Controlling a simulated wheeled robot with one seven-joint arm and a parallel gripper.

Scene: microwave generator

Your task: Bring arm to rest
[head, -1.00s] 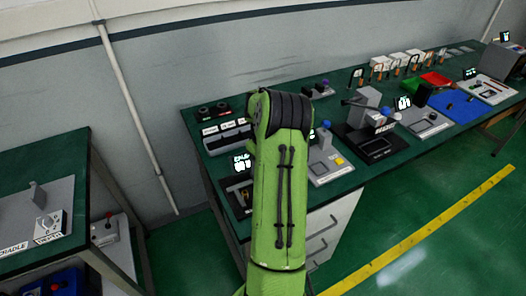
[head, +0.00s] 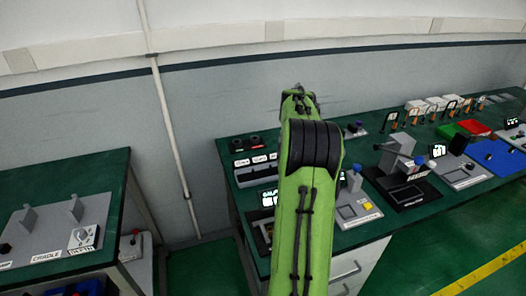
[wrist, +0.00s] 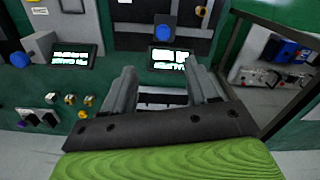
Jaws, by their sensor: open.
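My green arm (head: 305,215) rises in the middle of the head view, in front of the workbench, with its black-banded joint at the top. My gripper is hidden behind the arm in the head view. In the wrist view my gripper (wrist: 163,85) shows its two grey fingers apart, with nothing between them. A dark slotted part and a lit display (wrist: 168,59) show beyond the fingers. I cannot tell how far above the bench the fingers are.
The long green workbench (head: 430,205) carries several stations, a red tray (head: 474,128) and a blue mat (head: 495,155). A second table (head: 100,170) with a cradle (head: 60,240) stands at left. A gap of floor lies between them. A wall is behind.

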